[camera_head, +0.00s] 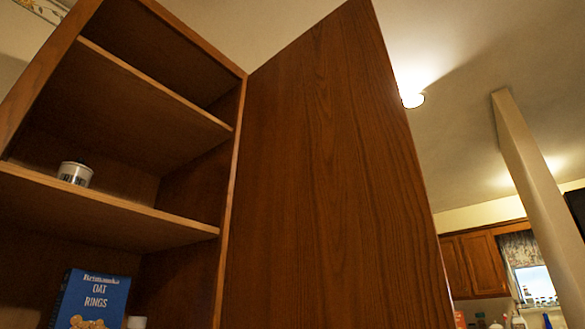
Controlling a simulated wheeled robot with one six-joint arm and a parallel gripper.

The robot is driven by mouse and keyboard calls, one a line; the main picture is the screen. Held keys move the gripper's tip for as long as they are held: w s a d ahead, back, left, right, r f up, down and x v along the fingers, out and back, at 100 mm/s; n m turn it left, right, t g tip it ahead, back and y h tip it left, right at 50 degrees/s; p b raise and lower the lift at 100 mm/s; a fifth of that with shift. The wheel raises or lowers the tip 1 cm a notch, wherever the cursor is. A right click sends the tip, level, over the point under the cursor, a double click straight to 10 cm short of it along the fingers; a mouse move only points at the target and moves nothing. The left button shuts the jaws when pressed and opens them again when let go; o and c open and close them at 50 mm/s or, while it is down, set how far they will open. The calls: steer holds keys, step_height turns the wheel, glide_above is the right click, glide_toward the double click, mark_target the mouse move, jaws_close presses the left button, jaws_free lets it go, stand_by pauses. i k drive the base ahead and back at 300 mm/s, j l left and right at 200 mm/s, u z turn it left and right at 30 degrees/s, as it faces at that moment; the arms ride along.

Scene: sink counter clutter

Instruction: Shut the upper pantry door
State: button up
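The upper pantry door (330,180) is a tall brown wood panel standing wide open. It is hinged on the right side of the open pantry cabinet (232,185) and swings out to the right. The cabinet's shelves show at the left. The lower end of the door runs out of the bottom of the picture, and I see no handle on the face in view. My gripper is not in view.
A small white pot (75,173) stands on a middle shelf (120,208). A blue oat rings box (92,300) stands below it, beside a partly cut-off white item (137,322). A slanting pale post (540,175) and far cabinets (475,265) are at the right.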

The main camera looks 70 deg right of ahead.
mark_target(332, 225)
steer(key=k+l, duration=0.25)
steer(key=l, duration=0.15)
steer(key=k+l, duration=0.25)
steer(key=l, duration=0.2)
steer(key=k+l+u, duration=0.1)
steer(key=k+l, duration=0.15)
steer(key=l, duration=0.15)
steer(key=k+l, duration=0.25)
steer(key=l, duration=0.15)
steer(key=k+l, duration=0.3)
steer(key=k+l+u, duration=0.15)
steer(key=k, duration=0.35)
steer(key=k+l, duration=0.35)
steer(key=k+j+u, duration=0.1)
steer(key=k, duration=0.3)
